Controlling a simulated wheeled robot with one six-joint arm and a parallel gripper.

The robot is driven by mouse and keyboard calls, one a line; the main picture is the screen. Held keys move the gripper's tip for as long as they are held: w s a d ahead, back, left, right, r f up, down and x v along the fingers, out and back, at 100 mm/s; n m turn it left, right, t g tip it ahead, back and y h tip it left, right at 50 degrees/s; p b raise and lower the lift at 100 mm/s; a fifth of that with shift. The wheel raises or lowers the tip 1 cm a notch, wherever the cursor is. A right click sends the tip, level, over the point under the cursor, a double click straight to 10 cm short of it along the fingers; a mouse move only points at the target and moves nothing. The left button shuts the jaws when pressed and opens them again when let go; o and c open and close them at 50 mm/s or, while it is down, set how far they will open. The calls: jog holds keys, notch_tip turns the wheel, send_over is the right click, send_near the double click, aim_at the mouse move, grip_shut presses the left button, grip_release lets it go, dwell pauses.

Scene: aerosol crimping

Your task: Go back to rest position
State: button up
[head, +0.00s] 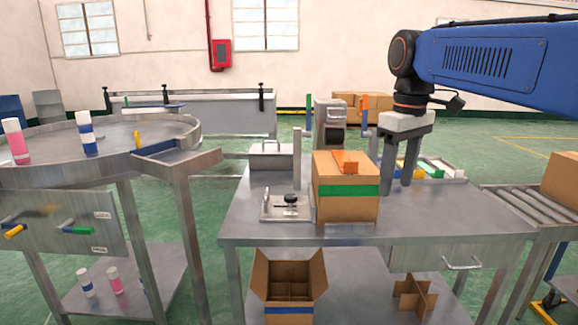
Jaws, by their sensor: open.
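My gripper (402,172) hangs from my blue arm at the upper right, pointing down, with its fingers apart and nothing seen between them. It is over the right part of the metal table (450,217), just right of a closed cardboard box (346,206). The box has a green band and an orange tape dispenser (344,161) on top. I cannot tell whether the fingertips touch the table or the items behind them.
A tray (433,168) of small coloured items lies behind my gripper. A roller conveyor (530,204) with a box (566,180) is at the right. A round table (110,138) with cans is at the left. An open carton (289,282) sits below. The table's front right is clear.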

jog(key=s+d+f+m+t, duration=0.2)
jog(key=s+f+m, duration=0.1)
jog(key=s+f, duration=0.7)
jog(key=s+d+f+m+t, duration=0.2)
jog(key=s+d+f+m, duration=0.1)
jog(key=s+f, duration=0.7)
notch_tip(320, 180, down, 4)
jog(key=shift+s+d+r+m, duration=0.15)
jog(key=shift+s+m, duration=0.05)
jog(key=shift+m, duration=0.2)
